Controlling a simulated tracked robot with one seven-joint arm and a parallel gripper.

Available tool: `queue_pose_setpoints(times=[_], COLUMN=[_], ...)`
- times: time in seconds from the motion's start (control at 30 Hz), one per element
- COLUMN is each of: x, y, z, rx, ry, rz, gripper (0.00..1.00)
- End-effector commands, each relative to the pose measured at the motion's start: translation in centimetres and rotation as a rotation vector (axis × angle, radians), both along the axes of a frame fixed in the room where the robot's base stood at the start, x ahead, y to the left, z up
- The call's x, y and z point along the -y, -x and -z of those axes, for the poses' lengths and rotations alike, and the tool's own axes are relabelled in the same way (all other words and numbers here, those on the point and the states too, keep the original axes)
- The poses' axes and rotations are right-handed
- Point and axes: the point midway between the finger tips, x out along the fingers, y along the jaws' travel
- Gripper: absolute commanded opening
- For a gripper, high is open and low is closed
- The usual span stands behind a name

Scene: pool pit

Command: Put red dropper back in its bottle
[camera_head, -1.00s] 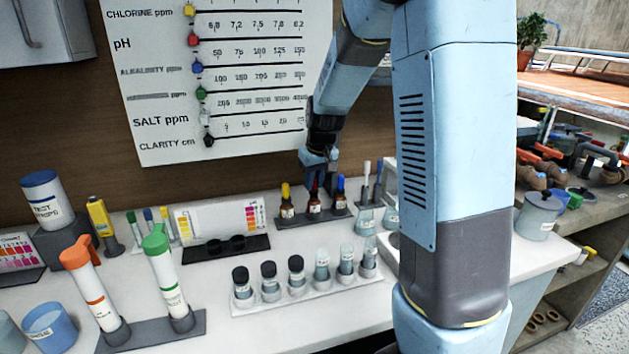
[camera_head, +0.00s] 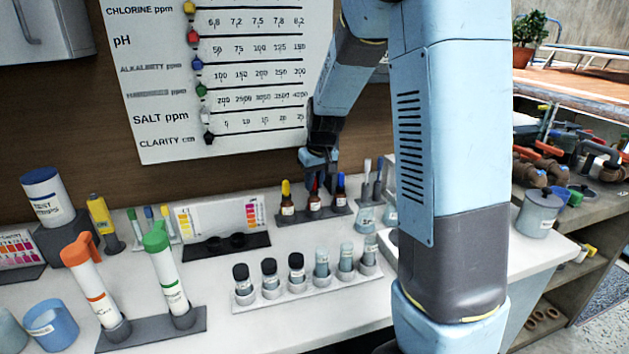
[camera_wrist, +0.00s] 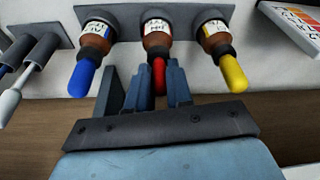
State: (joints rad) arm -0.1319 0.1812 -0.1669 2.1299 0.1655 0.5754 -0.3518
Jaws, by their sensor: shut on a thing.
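The red dropper (camera_wrist: 158,74) has a red rubber bulb. It sits in the black neck of the middle brown bottle (camera_wrist: 157,40), in line with it as far as I can see. My gripper (camera_wrist: 159,82) is shut on the red bulb, one finger on each side. In the head view my gripper (camera_head: 319,172) points down over the middle bottle (camera_head: 314,203) and partly hides the red dropper (camera_head: 314,187). The bottle stands upright in a dark grey rack (camera_head: 297,220).
A blue-topped bottle (camera_head: 340,190) and a yellow-topped bottle (camera_head: 287,200) stand close on either side. Grey holders with thin sticks (camera_head: 372,185) stand to the right. A white rack of vials (camera_head: 300,299) is in front. A poster (camera_head: 235,80) hangs behind.

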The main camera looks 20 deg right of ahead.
Motion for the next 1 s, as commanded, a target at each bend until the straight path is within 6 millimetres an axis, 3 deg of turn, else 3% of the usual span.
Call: queue_pose_setpoints(times=[0.07, 0.1, 0.4, 0.67, 1.0], x=[0.0, 0.0, 0.0, 0.0, 0.0], y=[0.0, 0.0, 0.0, 0.0, -0.1], z=[0.1, 0.1, 0.1, -0.1, -2.2], rx=[0.0, 0.0, 0.0, 0.001, 0.002], ry=[0.0, 0.0, 0.0, 0.0, 0.0], rz=[0.0, 0.0, 0.0, 0.0, 0.0], gripper=[0.14, 0.23, 0.5, 0.5, 0.5])
